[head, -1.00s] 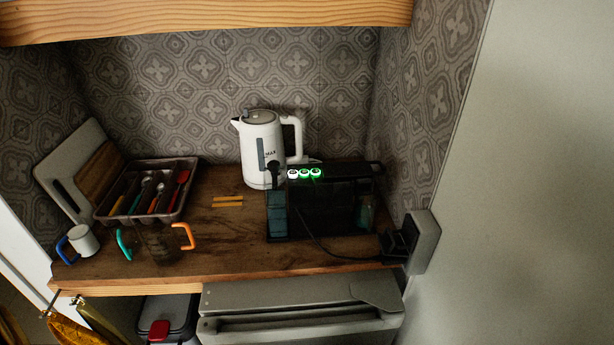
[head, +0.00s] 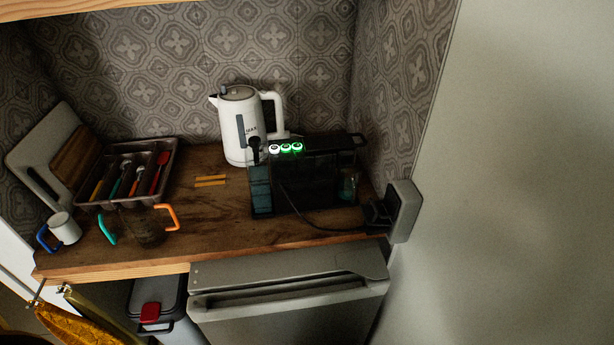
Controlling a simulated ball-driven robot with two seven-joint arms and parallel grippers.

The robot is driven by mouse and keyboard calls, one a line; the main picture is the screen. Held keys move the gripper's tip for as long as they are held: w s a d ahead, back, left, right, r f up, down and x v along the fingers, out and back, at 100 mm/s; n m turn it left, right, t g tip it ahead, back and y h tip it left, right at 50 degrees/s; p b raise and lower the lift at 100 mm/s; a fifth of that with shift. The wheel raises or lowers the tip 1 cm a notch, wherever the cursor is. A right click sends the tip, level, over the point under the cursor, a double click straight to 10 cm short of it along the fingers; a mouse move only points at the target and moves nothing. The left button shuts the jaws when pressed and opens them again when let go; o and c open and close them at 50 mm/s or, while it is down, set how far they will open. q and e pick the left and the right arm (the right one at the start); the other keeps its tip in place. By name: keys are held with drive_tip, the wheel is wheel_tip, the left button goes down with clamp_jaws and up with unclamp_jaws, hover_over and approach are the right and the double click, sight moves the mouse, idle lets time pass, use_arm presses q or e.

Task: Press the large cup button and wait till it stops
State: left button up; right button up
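A dark, partly see-through coffee machine (head: 318,178) stands on the right part of the wooden counter. Neither of my grippers is in view.
A white kettle (head: 240,128) stands behind and left of the machine. A cutlery tray (head: 168,158), mugs (head: 65,228) and cutting boards (head: 42,180) are at the left. A wall socket box (head: 404,211) with a plug is at the right. The counter's front middle (head: 205,235) is clear.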

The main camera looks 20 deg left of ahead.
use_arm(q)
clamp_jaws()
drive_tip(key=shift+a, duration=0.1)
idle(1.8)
